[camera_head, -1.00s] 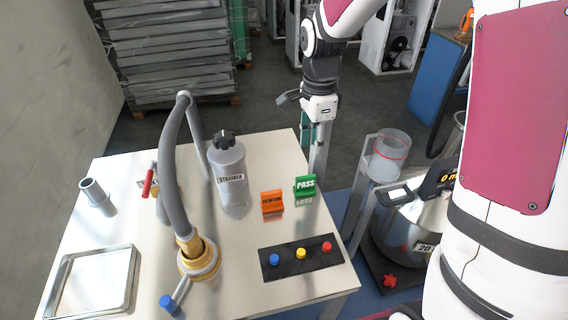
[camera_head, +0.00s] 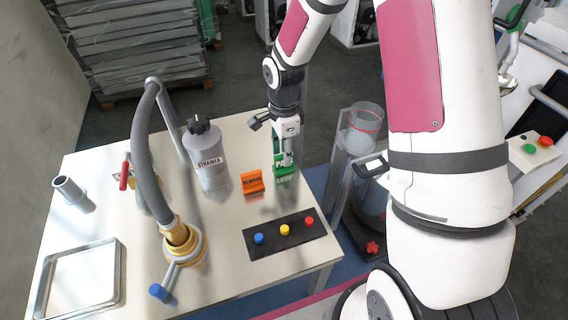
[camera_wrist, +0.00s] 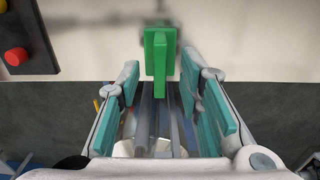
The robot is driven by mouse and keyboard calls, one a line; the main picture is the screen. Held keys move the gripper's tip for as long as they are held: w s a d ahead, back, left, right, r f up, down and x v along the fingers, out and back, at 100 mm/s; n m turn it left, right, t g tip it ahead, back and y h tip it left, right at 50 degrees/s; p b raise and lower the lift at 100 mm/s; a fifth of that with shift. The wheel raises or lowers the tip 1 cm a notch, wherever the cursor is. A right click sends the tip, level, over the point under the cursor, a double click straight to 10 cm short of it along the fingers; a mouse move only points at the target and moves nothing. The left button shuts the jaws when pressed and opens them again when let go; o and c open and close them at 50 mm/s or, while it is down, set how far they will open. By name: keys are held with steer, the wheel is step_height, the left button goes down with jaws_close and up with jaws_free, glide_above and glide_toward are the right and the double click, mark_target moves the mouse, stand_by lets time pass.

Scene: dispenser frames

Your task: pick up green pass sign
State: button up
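The green PASS sign (camera_head: 285,177) stands on the steel table near its right edge. In the camera_head view my gripper (camera_head: 284,158) is right above and over it, hiding part of its lettering. In the camera_wrist view the green sign (camera_wrist: 159,55) is seen end-on, just beyond and between the fingertips. My gripper (camera_wrist: 161,80) is open there, its teal-padded fingers spread to either side of the sign. Neither finger appears to touch it.
An orange sign (camera_head: 252,182) stands close left of the green one. A black button panel (camera_head: 262,243) lies in front. A clear cylinder (camera_head: 362,130) stands right of the table.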

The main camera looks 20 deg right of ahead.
mark_target(284, 167)
steer(key=shift+f, duration=1.55)
jaws_close()
